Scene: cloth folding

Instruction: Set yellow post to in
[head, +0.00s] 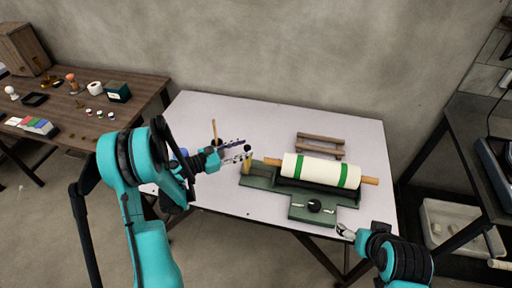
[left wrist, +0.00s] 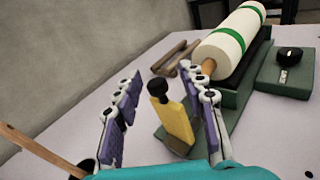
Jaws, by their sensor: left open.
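The yellow post (left wrist: 177,125) with a dark knob on top stands at the left end of a green base (head: 260,180). In the left wrist view it leans a little and sits between the two fingers of my left gripper (left wrist: 160,110). The left gripper is open around it, with no clear contact visible. In the head view the post (head: 247,167) is partly covered by the fingers. A white roll with green bands (head: 320,170) on a wooden rod lies in the base's cradle. My right gripper (head: 345,232) is at the table's front right, apart from the base.
A dark knob (head: 315,206) sits on the base's front plate. A wooden rack (head: 320,145) lies behind the roll. A dark cup with a wooden stick (head: 214,135) stands left of the post. The white table (head: 370,200) is clear at its right side.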

